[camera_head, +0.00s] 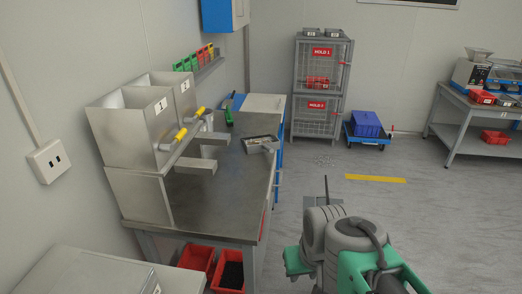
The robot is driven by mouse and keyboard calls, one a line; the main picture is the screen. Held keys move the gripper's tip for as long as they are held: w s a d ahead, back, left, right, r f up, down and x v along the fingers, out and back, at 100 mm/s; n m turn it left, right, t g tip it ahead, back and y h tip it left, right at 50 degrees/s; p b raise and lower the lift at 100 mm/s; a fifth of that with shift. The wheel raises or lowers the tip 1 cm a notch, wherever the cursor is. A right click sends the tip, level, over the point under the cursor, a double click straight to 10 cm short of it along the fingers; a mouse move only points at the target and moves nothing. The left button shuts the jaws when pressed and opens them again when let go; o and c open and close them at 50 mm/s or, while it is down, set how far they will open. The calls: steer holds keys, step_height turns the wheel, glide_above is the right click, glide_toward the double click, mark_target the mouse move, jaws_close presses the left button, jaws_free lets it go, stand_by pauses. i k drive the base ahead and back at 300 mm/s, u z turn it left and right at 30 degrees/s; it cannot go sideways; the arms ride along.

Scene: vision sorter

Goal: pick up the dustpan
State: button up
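I cannot make out a dustpan for sure. A thin dark upright stick (326,188) and a flat grey piece beside it show just behind my grey and green arm; they may be a dustpan, but my arm hides the lower part. My arm fills the bottom centre right of the view. The fingers of my gripper do not show.
A steel workbench (225,210) with hoppers (128,130) and a grey tray (261,144) stands at left. Red bins (197,258) sit below it. The right floor is clear.

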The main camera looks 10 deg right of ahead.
mark_target(265, 142)
steer(key=z, duration=2.4)
steer(key=i, duration=3.55)
steer(key=u, duration=2.8)
steer(key=i, duration=3.55)
steer(key=u, duration=2.15)
